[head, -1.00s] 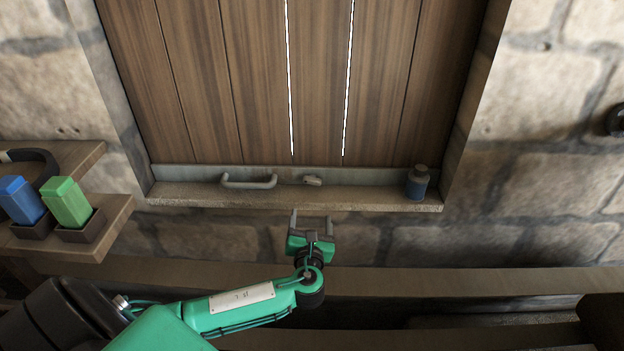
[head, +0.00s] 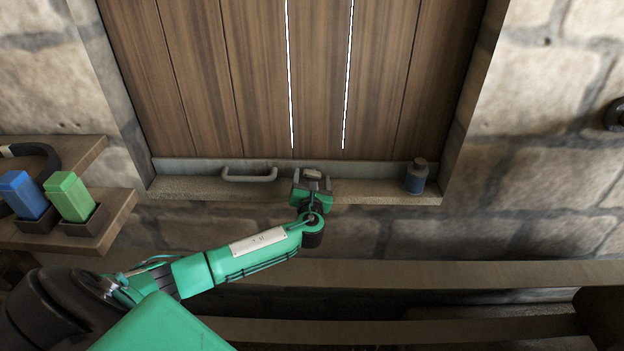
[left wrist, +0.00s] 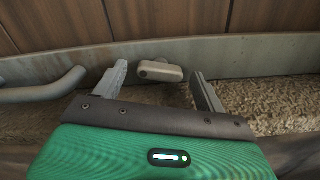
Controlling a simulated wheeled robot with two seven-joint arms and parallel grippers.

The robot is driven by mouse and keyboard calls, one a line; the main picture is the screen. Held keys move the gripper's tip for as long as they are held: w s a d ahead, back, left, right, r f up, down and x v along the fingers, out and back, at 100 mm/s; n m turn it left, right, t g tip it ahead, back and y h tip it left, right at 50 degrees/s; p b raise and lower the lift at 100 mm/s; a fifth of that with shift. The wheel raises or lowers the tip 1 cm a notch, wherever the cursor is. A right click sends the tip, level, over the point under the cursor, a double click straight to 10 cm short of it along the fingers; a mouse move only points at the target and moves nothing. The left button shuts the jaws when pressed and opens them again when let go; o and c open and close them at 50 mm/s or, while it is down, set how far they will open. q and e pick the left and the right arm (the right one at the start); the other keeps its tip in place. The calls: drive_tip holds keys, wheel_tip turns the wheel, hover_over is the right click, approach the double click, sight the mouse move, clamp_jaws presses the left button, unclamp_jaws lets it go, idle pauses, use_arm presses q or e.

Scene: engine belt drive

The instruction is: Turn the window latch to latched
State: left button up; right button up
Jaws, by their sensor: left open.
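The window latch (head: 313,173) is a small pale grey lever on the grey metal strip at the bottom of the wooden window. In the left wrist view the latch (left wrist: 160,71) lies roughly level, between the two fingers. My left gripper (head: 312,182) is open, with one finger on each side of the latch. In the left wrist view the left gripper (left wrist: 160,85) shows a gap between each finger and the latch. My right gripper is not in view.
A grey bar handle (head: 250,174) sits left of the latch and also shows in the left wrist view (left wrist: 45,88). A blue bottle (head: 416,177) stands on the stone sill (head: 370,191) at the right. A shelf at left holds a blue block (head: 22,194) and a green block (head: 70,196).

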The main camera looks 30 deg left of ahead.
use_arm(q)
drive_tip(key=c, duration=1)
drive_tip(key=shift+n, duration=0.9)
drive_tip(key=shift+n+b, duration=0.3)
drive_tip(key=shift+n, duration=0.2)
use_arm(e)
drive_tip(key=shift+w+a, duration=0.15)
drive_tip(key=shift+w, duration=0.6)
use_arm(q)
drive_tip(key=o, duration=1)
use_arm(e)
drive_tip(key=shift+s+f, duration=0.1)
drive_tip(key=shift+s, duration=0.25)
